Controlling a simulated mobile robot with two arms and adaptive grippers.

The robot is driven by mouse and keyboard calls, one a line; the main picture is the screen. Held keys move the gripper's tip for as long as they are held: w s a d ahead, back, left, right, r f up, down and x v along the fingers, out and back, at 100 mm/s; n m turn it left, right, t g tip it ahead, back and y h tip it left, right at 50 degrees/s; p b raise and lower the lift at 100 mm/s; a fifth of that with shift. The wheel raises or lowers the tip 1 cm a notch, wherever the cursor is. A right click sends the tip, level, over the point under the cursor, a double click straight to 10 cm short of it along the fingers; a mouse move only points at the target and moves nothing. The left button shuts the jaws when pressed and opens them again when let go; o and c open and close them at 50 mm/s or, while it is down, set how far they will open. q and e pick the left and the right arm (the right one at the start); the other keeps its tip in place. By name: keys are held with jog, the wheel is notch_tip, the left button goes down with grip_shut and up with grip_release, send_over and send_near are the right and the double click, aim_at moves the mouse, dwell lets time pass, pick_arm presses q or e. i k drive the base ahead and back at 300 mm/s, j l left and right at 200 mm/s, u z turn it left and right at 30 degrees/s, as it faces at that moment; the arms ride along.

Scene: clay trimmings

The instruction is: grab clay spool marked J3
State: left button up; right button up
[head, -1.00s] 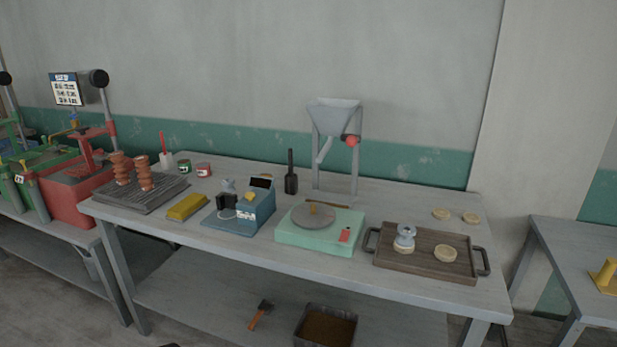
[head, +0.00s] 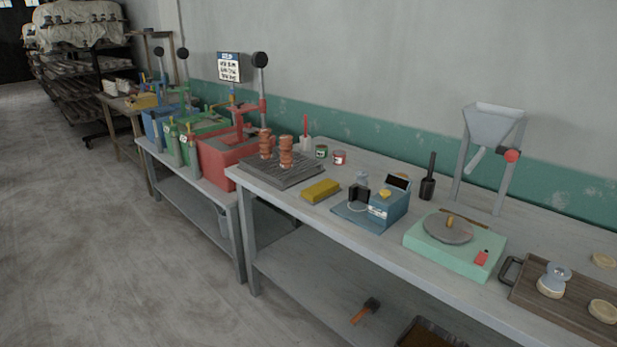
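Two reddish-brown clay spools stand upright on a dark ribbed rack (head: 283,172) at the left end of the near table, the left spool (head: 265,144) and the right spool (head: 286,152). A pale grey spool-shaped piece (head: 557,274) stands on a round disc on the wooden tray at the right. Neither of my grippers is in view.
The grey table (head: 340,222) also carries a yellow block (head: 320,191), a blue device (head: 389,210), a mint-green turntable (head: 455,252), a wooden tray (head: 530,300) and a hopper stand (head: 492,125). Red, green and blue presses stand farther left. The floor at left is clear.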

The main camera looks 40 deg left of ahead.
aim_at(361, 175)
jog(key=u, duration=0.9)
jog(key=i+j, duration=0.2)
jog(key=i+j+z, duration=0.1)
jog(key=j, duration=0.35)
jog(key=i+j, duration=0.3)
jog(key=i+j+z, duration=0.15)
jog(key=j, duration=0.2)
jog(key=i+j, duration=0.2)
jog(key=j, duration=0.15)
jog(key=i+j+z, duration=0.1)
jog(key=j, duration=0.25)
jog(key=i+j, duration=0.2)
jog(key=j, duration=0.15)
jog(key=i+j+z, duration=0.1)
jog(key=j, duration=0.25)
jog(key=i, duration=0.05)
